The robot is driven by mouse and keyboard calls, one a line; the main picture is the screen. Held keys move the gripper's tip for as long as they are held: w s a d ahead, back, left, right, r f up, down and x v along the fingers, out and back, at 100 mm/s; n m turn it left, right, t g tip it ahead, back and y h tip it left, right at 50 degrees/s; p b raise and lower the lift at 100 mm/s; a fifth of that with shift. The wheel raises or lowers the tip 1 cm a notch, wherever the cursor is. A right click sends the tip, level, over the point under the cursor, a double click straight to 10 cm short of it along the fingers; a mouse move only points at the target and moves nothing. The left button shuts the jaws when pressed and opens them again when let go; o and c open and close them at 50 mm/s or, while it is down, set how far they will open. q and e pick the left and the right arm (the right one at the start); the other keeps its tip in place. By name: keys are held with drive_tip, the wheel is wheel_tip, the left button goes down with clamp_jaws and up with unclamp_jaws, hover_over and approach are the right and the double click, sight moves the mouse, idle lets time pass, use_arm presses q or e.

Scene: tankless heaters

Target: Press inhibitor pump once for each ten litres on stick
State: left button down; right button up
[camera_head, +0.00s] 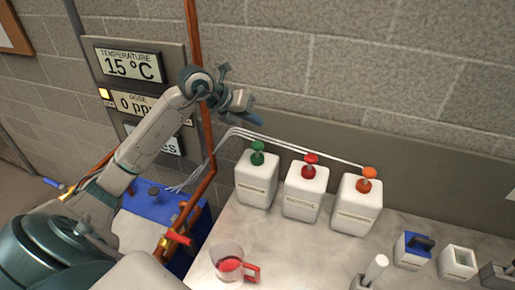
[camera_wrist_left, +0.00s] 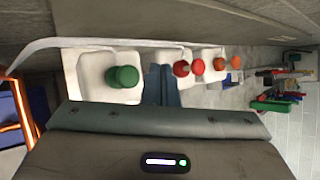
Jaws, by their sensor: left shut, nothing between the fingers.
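Three white pump bottles stand in a row on the counter against the wall: one with a green pump head (camera_head: 257,150), one with a red pump head (camera_head: 311,160) and one with an orange pump head (camera_head: 369,173). Their labels are too small to read. My left gripper (camera_head: 257,120) is shut and empty, in the air above the green-headed bottle and apart from it. In the left wrist view the shut fingers (camera_wrist_left: 164,86) show between the green head (camera_wrist_left: 123,77) and the red head (camera_wrist_left: 181,68). No stick with a readable litre scale shows.
A wall panel reads 15 °C (camera_head: 130,66) and dose 0 (camera_head: 132,102); my arm partly covers a lower display. A white-handled item (camera_head: 375,270) and small containers (camera_head: 458,262) are at the right.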

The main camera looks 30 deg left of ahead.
sight(254, 145)
use_arm(q)
wheel_tip(254, 145, down, 4)
drive_tip(key=shift+a+f+b, duration=0.1)
drive_tip(key=shift+f+b, duration=0.1)
drive_tip(key=shift+b, duration=1.05)
drive_tip(key=shift+f, duration=0.3)
idle(0.7)
drive_tip(key=shift+f+b, duration=0.45)
drive_tip(key=shift+b, duration=0.25)
drive_tip(key=shift+f, duration=0.15)
